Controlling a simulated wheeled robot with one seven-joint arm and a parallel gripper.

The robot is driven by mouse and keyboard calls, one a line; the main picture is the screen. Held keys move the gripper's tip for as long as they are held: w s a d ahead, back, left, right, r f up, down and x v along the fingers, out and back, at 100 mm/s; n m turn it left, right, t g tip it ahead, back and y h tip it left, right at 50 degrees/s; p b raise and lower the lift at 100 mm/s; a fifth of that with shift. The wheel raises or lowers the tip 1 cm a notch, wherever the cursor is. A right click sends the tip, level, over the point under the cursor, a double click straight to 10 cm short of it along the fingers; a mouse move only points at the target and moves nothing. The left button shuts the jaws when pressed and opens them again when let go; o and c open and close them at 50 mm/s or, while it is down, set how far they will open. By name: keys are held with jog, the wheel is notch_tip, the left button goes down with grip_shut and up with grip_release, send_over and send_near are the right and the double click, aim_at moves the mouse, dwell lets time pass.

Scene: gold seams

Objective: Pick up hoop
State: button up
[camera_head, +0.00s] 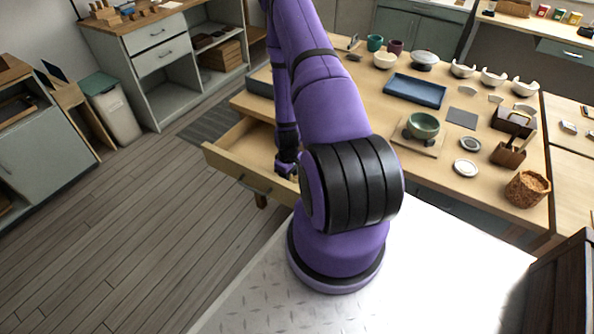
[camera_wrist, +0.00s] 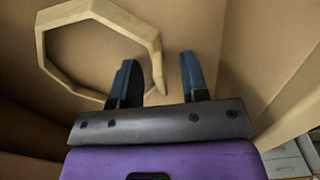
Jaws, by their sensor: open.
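The hoop (camera_wrist: 88,12) is a pale wooden, many-sided ring lying in the open drawer in the wrist view. My gripper (camera_wrist: 157,60) is open, with two dark blue fingers. The hoop's right side runs between the fingers, nearer the left one; I cannot tell whether it touches. In the head view my gripper (camera_head: 286,167) is down in the open drawer (camera_head: 228,150), partly hidden by my purple arm. The hoop cannot be made out in the head view.
The drawer pulls out of a wooden worktable (camera_head: 375,115). The table carries a blue tray (camera_head: 415,90), a green bowl (camera_head: 423,125), a woven basket (camera_head: 526,190) and several cups and bowls. Drawer walls stand close around my gripper. The floor (camera_head: 130,220) at left is clear.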

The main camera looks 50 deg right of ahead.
grip_shut()
dwell(0.4)
